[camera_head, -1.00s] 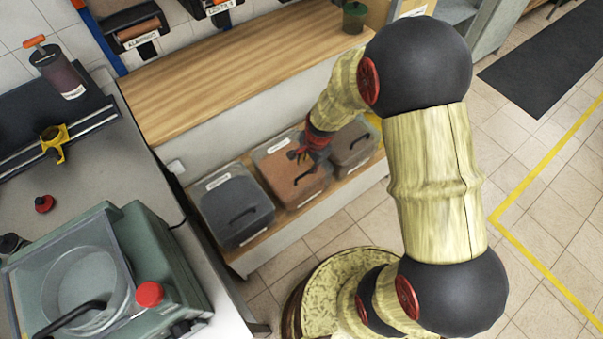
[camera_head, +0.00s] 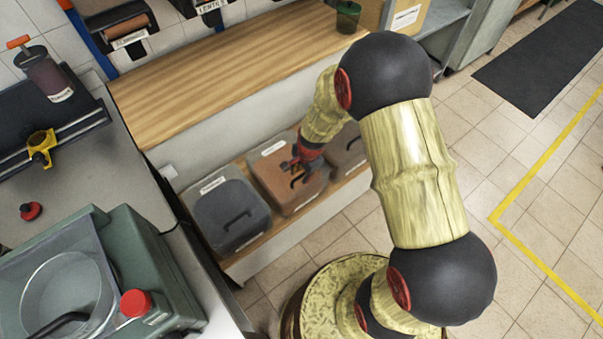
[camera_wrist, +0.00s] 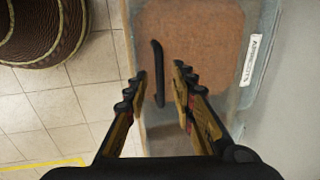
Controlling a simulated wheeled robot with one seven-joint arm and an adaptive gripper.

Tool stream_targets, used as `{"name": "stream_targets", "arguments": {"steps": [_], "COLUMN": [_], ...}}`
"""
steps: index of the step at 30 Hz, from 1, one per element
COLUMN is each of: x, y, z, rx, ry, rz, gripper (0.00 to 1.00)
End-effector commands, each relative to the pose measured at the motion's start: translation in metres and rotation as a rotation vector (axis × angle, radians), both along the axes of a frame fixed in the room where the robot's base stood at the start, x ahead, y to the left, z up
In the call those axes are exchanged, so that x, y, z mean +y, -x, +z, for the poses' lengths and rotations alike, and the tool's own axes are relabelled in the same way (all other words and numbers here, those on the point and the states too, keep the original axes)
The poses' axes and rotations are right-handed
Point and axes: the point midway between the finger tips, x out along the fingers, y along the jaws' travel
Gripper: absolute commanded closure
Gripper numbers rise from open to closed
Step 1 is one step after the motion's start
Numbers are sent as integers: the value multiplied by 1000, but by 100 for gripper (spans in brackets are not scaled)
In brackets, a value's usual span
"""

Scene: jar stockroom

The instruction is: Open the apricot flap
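The apricot bin, labelled "APRICOTS" in the wrist view, has an orange-brown flap (camera_wrist: 200,50) with a black bar handle (camera_wrist: 158,72). In the head view it is the middle bin (camera_head: 273,174) on the low shelf, and its flap looks closed. My gripper (camera_wrist: 160,82) is open, with its two fingers on either side of the near end of the handle. Whether the fingers touch the handle cannot be told. In the head view my gripper (camera_head: 297,170) is over the flap and partly covers it.
A grey-lidded bin (camera_head: 228,212) stands left of the apricot bin, and another bin (camera_head: 345,152) stands to its right, partly hidden by my arm. A wooden counter (camera_head: 220,70) runs above and behind them. Tiled floor (camera_head: 500,160) lies open at the right.

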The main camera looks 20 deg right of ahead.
Motion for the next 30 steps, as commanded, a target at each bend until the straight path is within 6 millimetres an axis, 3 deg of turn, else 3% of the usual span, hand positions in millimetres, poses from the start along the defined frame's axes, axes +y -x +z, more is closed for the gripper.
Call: {"name": "stream_targets", "arguments": {"steps": [12, 30], "x": [0, 0], "y": [0, 0], "z": [0, 0], "rx": [0, 0], "ry": [0, 0], "rz": [0, 1], "gripper": [100, 100]}}
